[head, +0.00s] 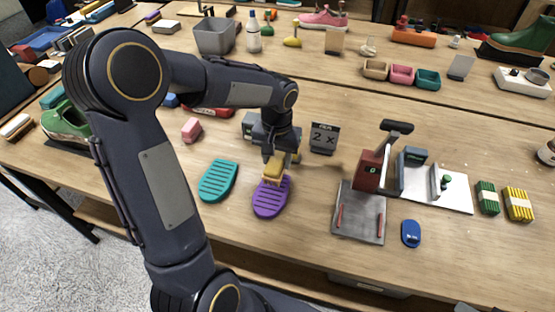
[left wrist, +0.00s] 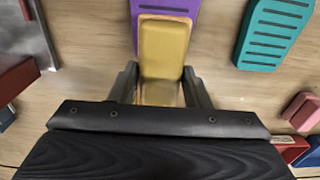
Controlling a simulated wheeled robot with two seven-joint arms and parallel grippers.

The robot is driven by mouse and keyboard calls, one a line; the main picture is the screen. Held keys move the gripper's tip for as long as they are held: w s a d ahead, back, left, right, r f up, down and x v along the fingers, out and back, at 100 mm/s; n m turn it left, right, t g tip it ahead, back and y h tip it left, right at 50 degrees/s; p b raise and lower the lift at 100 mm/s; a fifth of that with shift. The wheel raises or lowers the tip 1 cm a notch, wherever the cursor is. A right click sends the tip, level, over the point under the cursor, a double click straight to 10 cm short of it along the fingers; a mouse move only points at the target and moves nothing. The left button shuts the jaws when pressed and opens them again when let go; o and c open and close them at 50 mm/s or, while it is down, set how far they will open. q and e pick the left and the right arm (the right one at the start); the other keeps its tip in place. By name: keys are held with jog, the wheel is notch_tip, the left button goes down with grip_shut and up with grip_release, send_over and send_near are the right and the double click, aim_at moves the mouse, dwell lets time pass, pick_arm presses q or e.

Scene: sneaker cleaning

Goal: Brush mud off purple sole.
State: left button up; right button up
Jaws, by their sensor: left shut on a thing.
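The purple sole (head: 270,203) lies flat on the wooden table, ridges up, its upper end partly covered by a yellow brush (head: 272,178). My left gripper (head: 275,160) points down and is shut on this brush. In the left wrist view the brush (left wrist: 163,50) sits between the two fingers, with the purple sole (left wrist: 182,7) beyond and partly under it. The brush's underside is hidden, and I cannot tell whether it touches the sole. I cannot make out mud on the part of the sole that shows. My right gripper is not in view.
A teal sole (head: 218,181) lies just left of the purple one. A sign reading "2 x" (head: 324,138) stands behind to the right. A grey plate with a red device (head: 368,170) stands to the right. A pink block (head: 191,129) lies at the back left.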

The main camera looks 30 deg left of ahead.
pick_arm(q)
jog(key=shift+w+r+p, duration=0.2)
jog(key=shift+r+p, duration=0.35)
jog(key=shift+r, duration=0.4)
jog(key=shift+r+p, duration=1.05)
jog(key=shift+r, duration=0.3)
